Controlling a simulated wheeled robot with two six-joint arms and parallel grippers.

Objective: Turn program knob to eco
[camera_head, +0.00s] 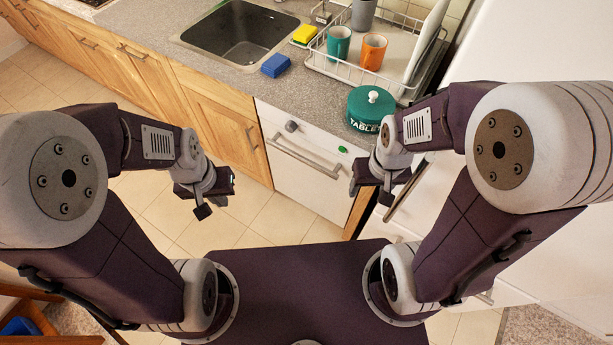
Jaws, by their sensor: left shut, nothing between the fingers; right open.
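The program knob (291,126) is a small round grey knob at the upper left of the white dishwasher front (290,178). Any eco marking is too small to read. A green button (342,149) sits at the upper right of the same panel, and a long bar handle (304,157) runs below. My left gripper (209,206) is shut and empty, to the left of the dishwasher and apart from the knob. My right gripper (370,195) is open and empty near the dishwasher's right edge, well away from the knob.
On the counter are a green lidded tin (370,109), a blue sponge (275,66), a yellow sponge (304,35) and a dish rack (325,69) with a teal mug (339,43) and orange mug (373,52). Wooden cabinets (215,113) stand left. Floor (265,220) before the dishwasher is clear.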

